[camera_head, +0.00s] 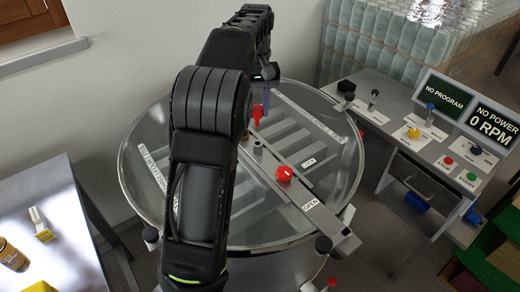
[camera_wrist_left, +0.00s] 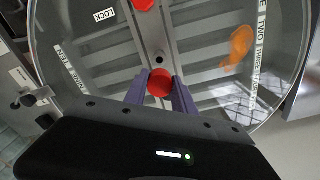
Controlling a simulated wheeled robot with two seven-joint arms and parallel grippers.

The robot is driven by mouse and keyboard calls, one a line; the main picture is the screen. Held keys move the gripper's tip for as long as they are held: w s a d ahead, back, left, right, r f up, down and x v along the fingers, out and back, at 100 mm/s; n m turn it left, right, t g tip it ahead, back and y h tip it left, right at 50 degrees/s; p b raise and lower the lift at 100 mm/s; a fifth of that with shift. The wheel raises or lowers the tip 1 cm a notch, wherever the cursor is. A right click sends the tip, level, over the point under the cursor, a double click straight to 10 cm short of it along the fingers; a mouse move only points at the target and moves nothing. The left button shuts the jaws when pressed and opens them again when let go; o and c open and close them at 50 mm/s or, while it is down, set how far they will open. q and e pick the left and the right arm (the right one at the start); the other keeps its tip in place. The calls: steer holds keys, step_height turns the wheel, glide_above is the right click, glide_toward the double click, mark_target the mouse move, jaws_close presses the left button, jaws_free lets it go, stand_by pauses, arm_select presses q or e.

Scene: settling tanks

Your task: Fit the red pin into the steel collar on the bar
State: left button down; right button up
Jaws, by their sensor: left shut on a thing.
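The red pin (camera_head: 257,111) is held upright at the far end of the bar (camera_head: 322,220) that crosses the round glass lid. My left gripper (camera_head: 265,100) is shut on the pin. In the left wrist view its round red head (camera_wrist_left: 160,82) sits between the purple fingers of that gripper (camera_wrist_left: 160,92). The small steel collar (camera_head: 258,147) stands on the bar, a little nearer than the pin; its dark opening shows in the left wrist view (camera_wrist_left: 159,59), just beyond the pin head. The pin's lower end is hard to make out. My right gripper is not in view.
A red knob (camera_head: 284,174) sits on the bar between the LOCK and OPEN labels. My left arm covers the lid's left part. A control desk (camera_head: 385,130) with buttons and screens stands right, a metal table (camera_head: 50,215) left.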

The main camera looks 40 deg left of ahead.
mark_target(257, 126)
arm_select(q)
steer(key=shift+f, duration=0.25)
steer(key=shift+f+b, duration=0.55)
steer(key=shift+f, duration=0.35)
steer(key=shift+a+f+b, duration=0.1)
steer(key=shift+f+b, duration=0.25)
step_height(257, 126, down, 3)
steer(key=shift+r+p, duration=0.15)
steer(key=shift+p, duration=0.35)
steer(key=shift+w+f, duration=0.1)
steer(key=shift+f, duration=0.3)
